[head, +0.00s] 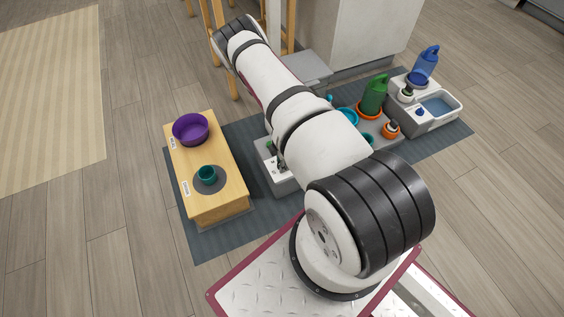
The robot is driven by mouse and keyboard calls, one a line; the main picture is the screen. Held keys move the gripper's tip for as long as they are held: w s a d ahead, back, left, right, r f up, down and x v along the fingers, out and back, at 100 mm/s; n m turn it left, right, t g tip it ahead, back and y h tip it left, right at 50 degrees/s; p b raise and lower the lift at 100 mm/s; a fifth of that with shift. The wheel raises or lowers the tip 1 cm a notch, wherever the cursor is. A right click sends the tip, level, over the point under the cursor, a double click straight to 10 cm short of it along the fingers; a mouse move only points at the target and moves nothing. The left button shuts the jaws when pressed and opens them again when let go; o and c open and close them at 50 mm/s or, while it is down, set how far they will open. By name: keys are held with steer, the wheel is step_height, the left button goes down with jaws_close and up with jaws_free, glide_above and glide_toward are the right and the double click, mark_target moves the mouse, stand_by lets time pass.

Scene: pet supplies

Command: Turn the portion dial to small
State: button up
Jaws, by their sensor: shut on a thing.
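A grey unit (284,186) stands on the mat beside the wooden stand, mostly covered by my arm. A small pale patch with dark marks shows at its left, next to my arm. I cannot tell whether this patch is the portion dial or its label. The dial's setting cannot be read. My arm reaches up and away across the middle of the head view, and its far end bends near the top left. My gripper is hidden behind the arm, so its fingers and what they touch do not show.
A wooden stand (211,159) at the left holds a purple bowl (190,129) and a teal cup (207,175). A green bottle (375,95), an orange cup (390,130) and a blue bottle (425,65) stand at the right, by a water basin (448,118). A dark mat (212,240) lies below.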

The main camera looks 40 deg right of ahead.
stand_by(0.3)
steer(key=o, duration=1.2)
steer(key=shift+c, duration=0.2)
steer(key=shift+r, duration=0.1)
step_height(320, 180, up, 12)
